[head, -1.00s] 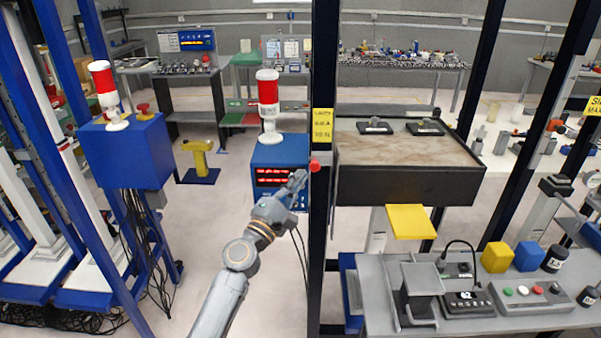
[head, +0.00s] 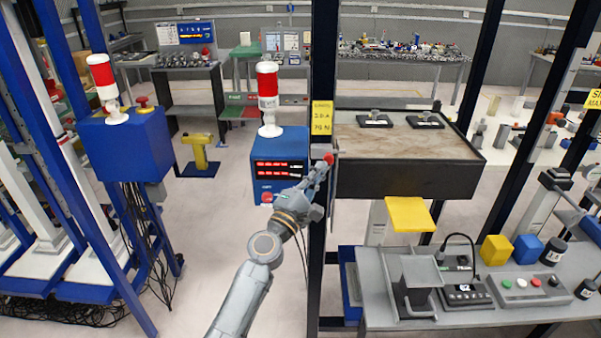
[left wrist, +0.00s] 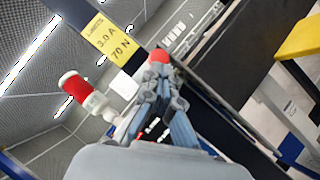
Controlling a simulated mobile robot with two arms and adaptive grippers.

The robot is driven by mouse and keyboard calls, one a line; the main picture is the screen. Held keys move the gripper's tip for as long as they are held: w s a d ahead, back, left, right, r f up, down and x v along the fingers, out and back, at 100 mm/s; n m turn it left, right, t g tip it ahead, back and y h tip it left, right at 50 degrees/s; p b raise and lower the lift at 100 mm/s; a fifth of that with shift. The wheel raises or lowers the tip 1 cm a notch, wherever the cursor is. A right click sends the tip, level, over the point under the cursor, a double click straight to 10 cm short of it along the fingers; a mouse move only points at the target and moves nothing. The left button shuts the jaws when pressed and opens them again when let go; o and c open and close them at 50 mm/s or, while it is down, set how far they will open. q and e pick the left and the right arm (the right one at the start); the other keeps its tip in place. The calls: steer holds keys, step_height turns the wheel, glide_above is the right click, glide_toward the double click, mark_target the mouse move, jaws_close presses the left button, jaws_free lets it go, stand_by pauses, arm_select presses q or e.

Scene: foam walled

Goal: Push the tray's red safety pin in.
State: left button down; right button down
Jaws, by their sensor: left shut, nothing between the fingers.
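The tray (head: 410,182) is a dark box with a brown, wood-like top, right of a dark upright post. The red safety pin's head (head: 328,158) shows in front of the post, close to the tray's left side. My left gripper (head: 320,171) is shut and empty, its fingertips right at the pin's head from the lower left. In the left wrist view the red pin head (left wrist: 159,56) sits just beyond the closed fingertips (left wrist: 158,70). They look touching, but a small gap cannot be ruled out. The pin's shaft is hidden. My right gripper is not in view.
The dark post (head: 323,240) with a yellow label (head: 322,117) stands beside my gripper. A blue box with a red-white lamp (head: 268,90) stands behind it. A grey bench (head: 380,310) with a control box is at lower right. A yellow plate (head: 408,214) sits below the tray.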

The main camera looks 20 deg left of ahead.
arm_select(q)
steer(key=shift+s+a, duration=0.1)
steer(key=shift+a, duration=0.05)
steer(key=v, duration=1.2)
steer(key=shift+f, duration=0.15)
